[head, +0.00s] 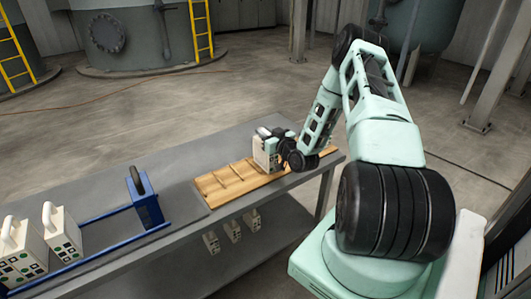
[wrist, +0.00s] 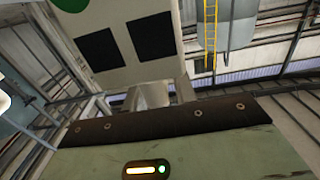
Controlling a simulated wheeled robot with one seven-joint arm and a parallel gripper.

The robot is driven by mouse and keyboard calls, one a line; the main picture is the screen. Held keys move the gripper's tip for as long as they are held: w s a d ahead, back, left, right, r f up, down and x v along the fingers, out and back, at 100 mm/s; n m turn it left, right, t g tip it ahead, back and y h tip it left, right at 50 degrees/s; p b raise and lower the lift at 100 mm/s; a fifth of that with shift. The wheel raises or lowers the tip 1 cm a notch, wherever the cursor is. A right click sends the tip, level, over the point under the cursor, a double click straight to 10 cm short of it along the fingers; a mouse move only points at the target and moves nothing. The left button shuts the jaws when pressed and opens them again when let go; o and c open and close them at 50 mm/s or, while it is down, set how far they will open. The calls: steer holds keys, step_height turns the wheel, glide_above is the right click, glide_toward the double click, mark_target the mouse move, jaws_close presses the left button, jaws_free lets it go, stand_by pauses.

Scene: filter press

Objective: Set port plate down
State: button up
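The port plate (head: 266,154) is a cream block with dark square marks on its face. It stands upright over the right part of a slotted wooden rack (head: 215,190) on the bench. I cannot tell whether its bottom edge rests in a slot. My gripper (head: 276,133) is at the plate's top, at the end of my arm reaching in from the right, and appears shut on it; the fingertips are mostly hidden. In the wrist view the plate (wrist: 112,22) fills the upper left, with two black squares and part of a green disc, close to my gripper (wrist: 150,95).
A blue rail frame (head: 108,215) at the bench's left holds cream plates with handles (head: 62,232) and a blue end block (head: 146,205). More cream plates (head: 232,230) show below the bench top. The grey bench top (head: 165,160) is clear behind the rack.

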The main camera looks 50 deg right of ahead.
jaws_close()
steer(key=shift+r, duration=0.15)
